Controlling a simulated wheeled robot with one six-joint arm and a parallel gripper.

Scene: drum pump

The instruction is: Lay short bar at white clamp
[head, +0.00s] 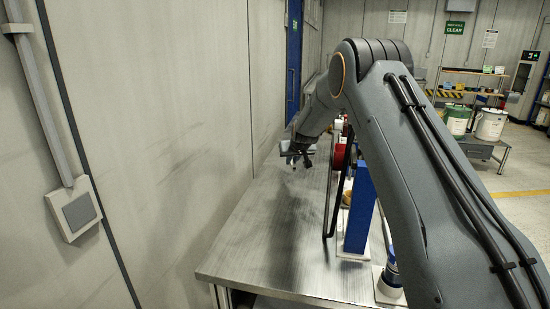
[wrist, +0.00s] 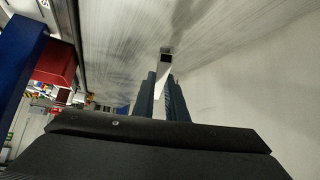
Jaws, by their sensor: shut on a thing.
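My gripper (head: 297,160) is in the air above the metal bench, at the end of my outstretched arm. In the wrist view its two dark fingers (wrist: 160,84) are closed on a short pale bar (wrist: 163,70). The bar sticks out past the fingertips and has a dark square end. In the head view the bar is too small to make out clearly. I cannot pick out a white clamp in either view; my arm hides part of the bench's right side.
The metal bench top (head: 265,245) is bare on its left, along a grey wall. A blue upright (head: 360,210) and a red part (head: 338,157) stand on its right, with a thin black frame (head: 327,205) beside them. The red part also shows in the wrist view (wrist: 57,66).

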